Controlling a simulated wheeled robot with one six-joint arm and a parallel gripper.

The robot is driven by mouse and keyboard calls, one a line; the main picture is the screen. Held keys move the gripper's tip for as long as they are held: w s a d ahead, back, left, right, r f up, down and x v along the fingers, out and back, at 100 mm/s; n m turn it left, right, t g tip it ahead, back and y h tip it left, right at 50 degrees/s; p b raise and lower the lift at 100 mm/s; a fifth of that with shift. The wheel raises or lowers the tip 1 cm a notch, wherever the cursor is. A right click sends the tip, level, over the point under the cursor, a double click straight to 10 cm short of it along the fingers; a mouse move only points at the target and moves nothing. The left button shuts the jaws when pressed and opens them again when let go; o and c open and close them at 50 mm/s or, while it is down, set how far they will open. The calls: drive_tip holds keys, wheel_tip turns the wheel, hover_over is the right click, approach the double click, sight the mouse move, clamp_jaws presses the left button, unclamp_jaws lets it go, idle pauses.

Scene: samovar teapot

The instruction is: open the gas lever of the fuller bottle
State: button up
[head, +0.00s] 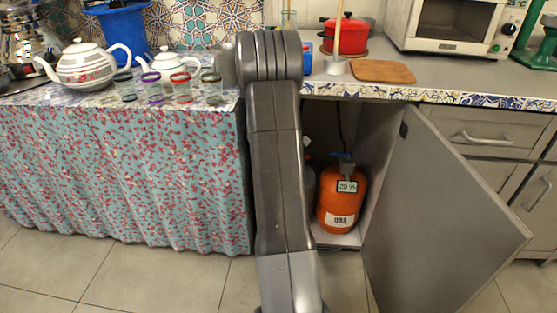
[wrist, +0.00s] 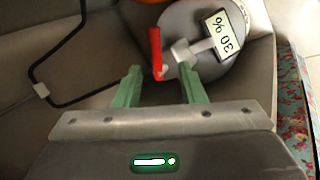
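In the wrist view a grey bottle (wrist: 228,70) carries a display (wrist: 222,33) reading 30 %, upside down. A red lever (wrist: 156,52) stands on its valve. My gripper (wrist: 160,70) has two green fingers spread apart, with the red lever's lower end between or just beyond their tips; contact cannot be told. In the head view an orange bottle (head: 338,203) stands upright in the open cabinet, with a display (head: 347,187) that seems to read 29 % and a blue lever (head: 341,156) on top. My arm hides my gripper and most of the grey bottle there.
The cabinet door (head: 445,215) stands wide open to the right. A floral curtain (head: 120,175) hangs left of the opening. A black hose (wrist: 60,98) runs along the cabinet in the wrist view. Teapots, glasses and a red pot (head: 345,37) stand on the counter above.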

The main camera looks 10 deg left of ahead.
drive_tip(key=s+a, duration=0.5)
drive_tip(key=s, duration=0.4)
drive_tip(key=shift+s+a+f, duration=0.25)
drive_tip(key=shift+f, duration=0.05)
